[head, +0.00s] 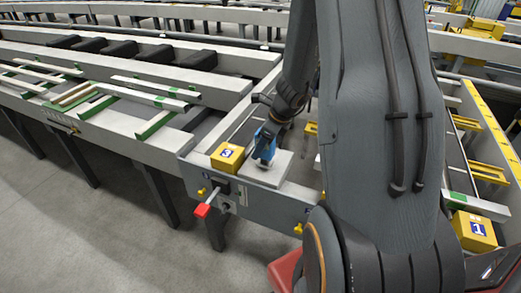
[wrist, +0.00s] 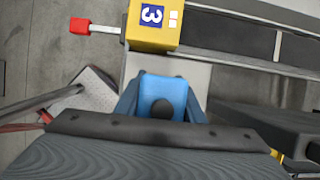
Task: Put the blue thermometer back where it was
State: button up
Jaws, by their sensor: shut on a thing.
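The blue thermometer (head: 265,145) is held upright in my gripper (head: 270,130) in the head view, low over a light grey plate at the end of the runout table. The wrist view shows the blue thermometer (wrist: 162,97) between the two blue-grey fingers of my gripper (wrist: 160,105), with a dark round spot on it. My gripper is shut on it. I cannot tell whether its lower end touches the plate (head: 282,172). My arm hides part of the table to the right.
A yellow block marked 3 (head: 227,157) stands close left of the thermometer; it also shows in the wrist view (wrist: 154,24). A red-ended lever (head: 203,210) sticks out at the table's front. A yellow block marked 1 (head: 474,232) is at right. Metal bars (head: 145,92) lie at left.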

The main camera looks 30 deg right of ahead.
jog(key=shift+f, duration=0.3)
jog(key=shift+f, duration=0.1)
jog(key=o, duration=0.9)
